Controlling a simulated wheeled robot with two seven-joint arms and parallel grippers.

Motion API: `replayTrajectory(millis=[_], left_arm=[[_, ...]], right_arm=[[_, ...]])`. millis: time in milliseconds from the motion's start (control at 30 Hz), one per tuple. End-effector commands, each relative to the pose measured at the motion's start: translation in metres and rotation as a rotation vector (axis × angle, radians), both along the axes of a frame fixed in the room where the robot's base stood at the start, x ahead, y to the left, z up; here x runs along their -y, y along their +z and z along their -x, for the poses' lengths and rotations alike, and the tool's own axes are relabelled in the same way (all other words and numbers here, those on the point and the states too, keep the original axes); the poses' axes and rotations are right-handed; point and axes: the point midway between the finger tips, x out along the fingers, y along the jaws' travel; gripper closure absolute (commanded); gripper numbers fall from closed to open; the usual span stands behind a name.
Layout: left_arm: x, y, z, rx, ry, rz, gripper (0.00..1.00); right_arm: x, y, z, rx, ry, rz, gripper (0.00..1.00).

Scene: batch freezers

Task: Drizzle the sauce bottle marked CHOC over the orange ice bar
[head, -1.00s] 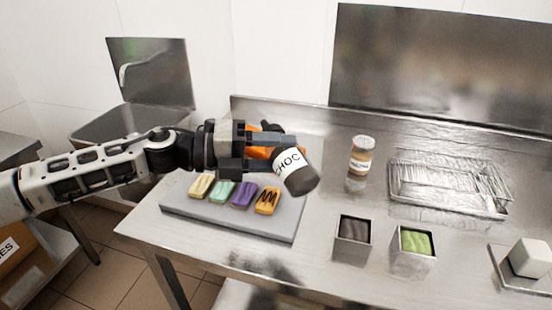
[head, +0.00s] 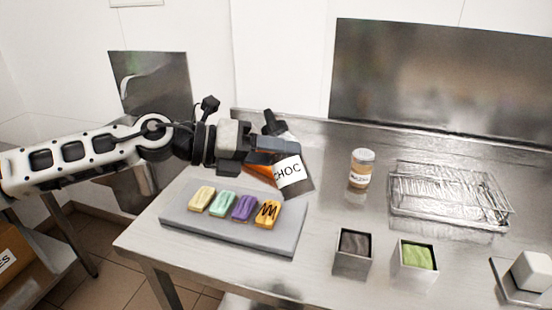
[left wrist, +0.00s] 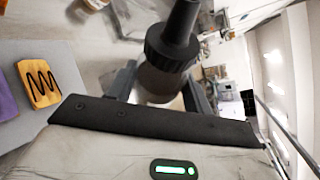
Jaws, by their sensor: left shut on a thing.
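The sauce bottle marked CHOC (head: 291,173) has a dark body, a white label and a black nozzle. My left gripper (head: 276,150) is shut on it, behind and right of the bars. The bottle leans slightly, nozzle up and to the left; whether its base touches the table I cannot tell. The nozzle shows close up in the left wrist view (left wrist: 175,38). The orange ice bar (head: 267,214) lies at the right end of a row on a grey slab (head: 235,233), with a dark zigzag of sauce on top. It also shows in the left wrist view (left wrist: 39,84).
Yellow (head: 201,199), green (head: 223,204) and purple (head: 243,208) bars share the slab. An orange object (head: 262,171) is partly hidden behind the bottle. A labelled jar (head: 361,169), a wire-topped tray (head: 450,193), two square tubs (head: 353,250) (head: 415,260) and a white block (head: 532,270) stand to the right.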

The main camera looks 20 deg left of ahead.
Motion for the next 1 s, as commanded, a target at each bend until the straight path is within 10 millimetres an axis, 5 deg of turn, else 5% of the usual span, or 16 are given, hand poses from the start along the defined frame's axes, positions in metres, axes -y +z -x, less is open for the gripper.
replayTrajectory(millis=[533,1000], left_arm=[[0.000,0.009,0.000,0.098,0.001,-0.089,0.73],[0.000,0.018,0.000,0.424,0.001,-0.390,0.73]], right_arm=[[0.000,0.000,0.000,0.000,0.000,0.000,0.66],[0.000,-0.012,0.000,0.001,0.000,0.000,0.66]])
